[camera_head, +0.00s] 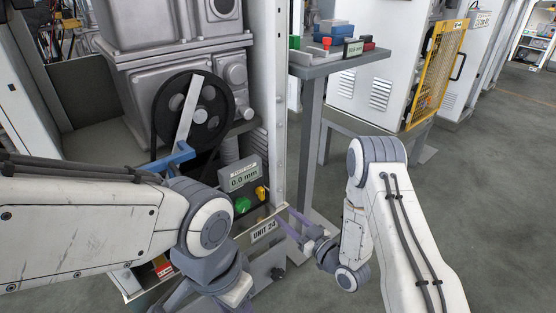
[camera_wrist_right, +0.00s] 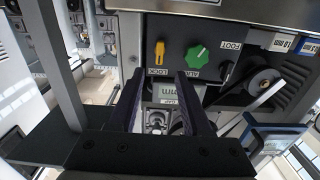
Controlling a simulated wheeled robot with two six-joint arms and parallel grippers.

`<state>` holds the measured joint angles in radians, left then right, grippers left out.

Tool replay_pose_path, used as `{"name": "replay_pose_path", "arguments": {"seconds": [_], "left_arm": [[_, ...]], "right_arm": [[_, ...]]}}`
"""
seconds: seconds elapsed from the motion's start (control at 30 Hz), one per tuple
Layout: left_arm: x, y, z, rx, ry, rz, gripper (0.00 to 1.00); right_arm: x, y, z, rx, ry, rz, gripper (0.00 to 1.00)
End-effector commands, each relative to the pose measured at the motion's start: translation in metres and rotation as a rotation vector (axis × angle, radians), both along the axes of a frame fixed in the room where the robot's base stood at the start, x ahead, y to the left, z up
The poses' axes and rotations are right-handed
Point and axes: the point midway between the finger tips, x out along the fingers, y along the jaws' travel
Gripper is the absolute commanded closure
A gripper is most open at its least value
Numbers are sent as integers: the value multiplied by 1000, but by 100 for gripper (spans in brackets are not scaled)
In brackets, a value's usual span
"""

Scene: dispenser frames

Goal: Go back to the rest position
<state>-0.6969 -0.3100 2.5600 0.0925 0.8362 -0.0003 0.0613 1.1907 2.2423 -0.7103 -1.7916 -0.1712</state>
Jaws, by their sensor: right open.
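My right gripper (camera_head: 286,214) reaches in from the right, in front of the lower edge of the open machine cabinet, near the UNIT 24 label (camera_head: 263,231). Its two fingers are apart and nothing shows held between them. In the right wrist view the open gripper (camera_wrist_right: 159,85) has its dark fingers either side of a gap. Beyond it is a panel with a yellow switch (camera_wrist_right: 159,52) and a green knob (camera_wrist_right: 197,54). My left gripper (camera_head: 208,292) hangs low at the bottom edge, partly cut off and behind its own wrist; its jaws are unclear.
The cabinet holds a black wheel (camera_head: 209,110) with a pale lever, a blue part (camera_head: 170,160), and a grey box (camera_head: 240,178) reading 0.0 mm. A grey stand (camera_head: 345,62) with small blocks is behind. A yellow mesh guard (camera_head: 437,72) stands right. Floor (camera_head: 490,180) at right is clear.

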Motion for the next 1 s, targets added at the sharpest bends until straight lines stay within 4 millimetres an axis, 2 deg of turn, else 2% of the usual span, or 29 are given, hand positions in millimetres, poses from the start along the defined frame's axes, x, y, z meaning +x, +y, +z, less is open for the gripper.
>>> {"name": "replay_pose_path", "arguments": {"seconds": [0.17, 0.37, 0.47, 0.57, 0.67, 0.77, 1.0], "left_arm": [[0, 0, 0, 0, 0, 0, 50], [0, 0, 0, 0, 0, 0, 50], [0, 0, 0, 0, 0, 0, 50], [0, 0, 0, 0, 0, 0, 50], [0, 0, 0, 0, 0, 0, 50], [0, 0, 0, 0, 0, 0, 50], [0, 0, 0, 0, 0, 0, 50]], "right_arm": [[5, 10, 4, -54, 27, 18, 51], [16, 42, 17, -285, 174, 50, 51], [10, 52, 27, -407, 277, 42, 51], [-4, 56, 41, -510, 383, 23, 51], [-29, 58, 56, -592, 498, 3, 51], [-63, 57, 73, -657, 620, -16, 51], [-172, 47, 110, -761, 921, -16, 51]]}}
